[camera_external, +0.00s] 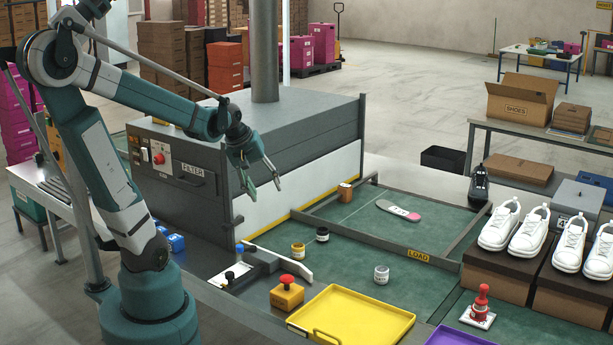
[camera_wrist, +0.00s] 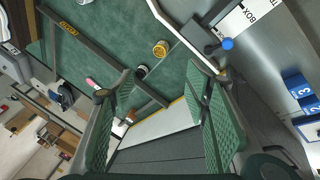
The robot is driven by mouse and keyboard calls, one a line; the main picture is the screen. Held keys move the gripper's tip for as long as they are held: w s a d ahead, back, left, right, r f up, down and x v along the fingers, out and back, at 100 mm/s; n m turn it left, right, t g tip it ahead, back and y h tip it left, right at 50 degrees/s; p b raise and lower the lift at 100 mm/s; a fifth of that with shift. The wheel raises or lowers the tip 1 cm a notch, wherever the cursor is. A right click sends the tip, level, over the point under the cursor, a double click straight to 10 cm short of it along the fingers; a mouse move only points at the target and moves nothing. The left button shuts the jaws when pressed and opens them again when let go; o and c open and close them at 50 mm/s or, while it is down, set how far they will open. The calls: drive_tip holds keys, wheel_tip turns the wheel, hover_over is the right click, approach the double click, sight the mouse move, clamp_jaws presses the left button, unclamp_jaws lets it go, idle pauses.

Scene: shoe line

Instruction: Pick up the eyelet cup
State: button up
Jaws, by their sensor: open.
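Several small cups stand on the green work surface (camera_external: 350,262); their labels are too small to read, so I cannot tell which is the eyelet cup. A yellow-banded cup (camera_external: 298,250) and a black cup (camera_external: 322,234) stand near the white guide bar. A grey-white cup (camera_external: 382,273) stands in front of the frame. An orange-brown cup (camera_external: 345,193) stands at the back. My gripper (camera_external: 263,185) is open and empty, high above and left of the cups. The wrist view shows the yellow-banded cup (camera_wrist: 160,48) and black cup (camera_wrist: 141,71) beyond my open fingers (camera_wrist: 161,82).
A metal frame marked LOAD (camera_external: 419,255) surrounds a pink-and-grey insole (camera_external: 399,210). A grey filter machine (camera_external: 300,130) stands close behind my gripper. A yellow tray (camera_external: 352,318), a red-button box (camera_external: 287,293), a red-handled stamp (camera_external: 481,305) and white shoes (camera_external: 500,226) occupy the front and right.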

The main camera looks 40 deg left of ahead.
drive_tip(key=w+f+n+g+h+b, duration=0.1)
drive_tip(key=w+f+n+g, duration=0.1)
drive_tip(key=w+f+n, duration=0.5)
drive_tip(key=n+g+h+b, duration=0.1)
drive_tip(key=n+h+b, duration=0.1)
drive_tip(key=n, duration=0.4)
approach(297, 245)
wheel_tip(297, 245, down, 2)
drive_tip(key=shift+w+d+f+n, duration=0.4)
drive_tip(key=shift+w+f, duration=0.15)
drive_tip(key=shift+f, duration=0.15)
drive_tip(key=shift+g, duration=0.3)
drive_tip(key=shift+x, duration=1.3)
drive_tip(key=shift+f, duration=0.1)
drive_tip(key=shift+b+x, duration=0.85)
drive_tip(key=shift+x, duration=1.7)
drive_tip(key=shift+s+d, duration=0.1)
drive_tip(key=shift+d, duration=0.05)
